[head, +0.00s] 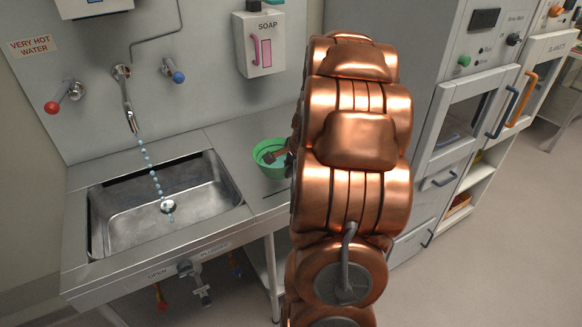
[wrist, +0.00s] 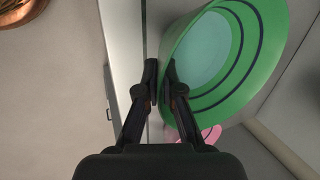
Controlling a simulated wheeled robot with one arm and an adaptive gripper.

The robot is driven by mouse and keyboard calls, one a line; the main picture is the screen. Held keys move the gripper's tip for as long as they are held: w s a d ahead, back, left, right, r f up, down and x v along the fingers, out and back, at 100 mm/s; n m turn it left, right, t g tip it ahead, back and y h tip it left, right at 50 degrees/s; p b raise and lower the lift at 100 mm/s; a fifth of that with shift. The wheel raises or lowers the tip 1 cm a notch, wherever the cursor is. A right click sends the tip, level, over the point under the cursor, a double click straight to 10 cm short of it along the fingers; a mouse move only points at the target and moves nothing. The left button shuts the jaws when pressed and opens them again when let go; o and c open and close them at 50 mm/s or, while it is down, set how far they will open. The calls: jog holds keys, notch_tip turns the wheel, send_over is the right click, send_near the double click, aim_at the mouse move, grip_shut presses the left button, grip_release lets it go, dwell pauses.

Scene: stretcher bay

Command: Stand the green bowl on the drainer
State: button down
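The green bowl (head: 262,165) is at the right of the sink, over the flat metal drainer (head: 225,133), partly hidden behind my arm. Its mouth faces up. I cannot tell whether its base touches the metal. In the wrist view the bowl (wrist: 262,85) is large at the upper right, with dark rings inside and a pale bottom. My gripper (wrist: 160,80) has its fingers close together at the bowl's near wall, one outside and one inside, with the green wall between them. In the head view my gripper (head: 276,156) is at the bowl's right rim.
The sink (head: 150,210) is left of the drainer, with a tap (head: 128,110) and a beaded chain above it. A soap dispenser (head: 259,45) hangs on the wall behind. A grey cabinet (head: 450,120) stands at the right. The floor (head: 500,270) at front right is clear.

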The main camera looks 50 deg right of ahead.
aim_at(278, 161)
jog(key=shift+w+d+f+p, duration=0.1)
jog(key=shift+w+d+p, duration=0.2)
jog(key=shift+w+d, duration=0.5)
jog(key=shift+w+d+f+p, duration=0.1)
jog(key=shift+w+d+p, duration=0.3)
jog(key=shift+d, duration=0.65)
notch_tip(278, 161, down, 2)
jog(key=shift+a+f+p, duration=0.1)
jog(key=shift+p, duration=0.45)
jog(key=shift+w+f, duration=0.1)
jog(key=shift+f, duration=0.5)
jog(key=shift+f, duration=0.15)
jog(key=c, duration=1.3)
grip_release()
